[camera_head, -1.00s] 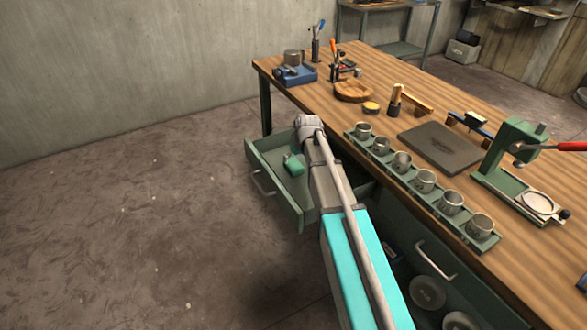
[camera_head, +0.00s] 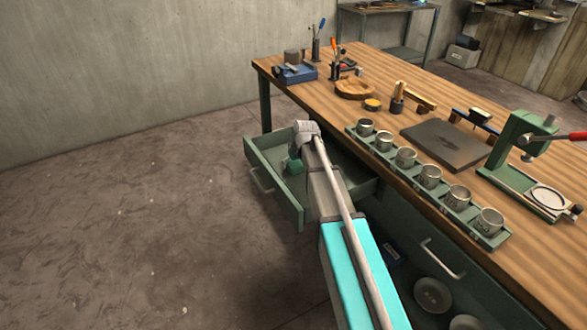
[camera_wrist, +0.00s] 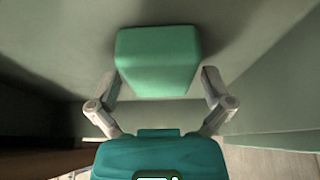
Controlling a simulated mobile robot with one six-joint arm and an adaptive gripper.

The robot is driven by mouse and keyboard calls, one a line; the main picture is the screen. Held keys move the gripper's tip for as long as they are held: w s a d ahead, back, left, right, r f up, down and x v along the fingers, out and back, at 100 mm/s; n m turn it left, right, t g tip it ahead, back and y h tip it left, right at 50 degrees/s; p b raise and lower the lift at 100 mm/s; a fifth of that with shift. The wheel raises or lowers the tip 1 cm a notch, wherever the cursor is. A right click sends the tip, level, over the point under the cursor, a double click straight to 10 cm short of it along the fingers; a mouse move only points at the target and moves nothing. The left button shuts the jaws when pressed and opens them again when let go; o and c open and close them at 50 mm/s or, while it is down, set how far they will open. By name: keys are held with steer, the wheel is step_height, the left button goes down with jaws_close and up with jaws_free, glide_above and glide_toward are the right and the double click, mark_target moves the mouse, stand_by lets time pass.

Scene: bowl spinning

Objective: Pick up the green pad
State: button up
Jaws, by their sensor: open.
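The green pad (camera_wrist: 157,60) is a block with rounded edges inside the open drawer (camera_head: 291,206). In the wrist view it sits upper middle, ahead of my gripper (camera_wrist: 160,79). My gripper is open, with one finger near each side of the pad's lower part. I cannot tell whether either finger touches it. In the head view my wrist is over the drawer and hides most of the gripper. A small green shape shows beside the wrist there, and I cannot tell pad from gripper in it.
The drawer walls stand close around my gripper. The wooden bench (camera_head: 375,68) rises just right of the drawer, with a tray of metal cups (camera_head: 428,177), a dark slab (camera_head: 445,144) and a green press (camera_head: 510,150). The floor (camera_head: 130,230) to the left is clear.

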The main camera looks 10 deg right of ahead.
stand_by(0.5)
steer(key=c, duration=1)
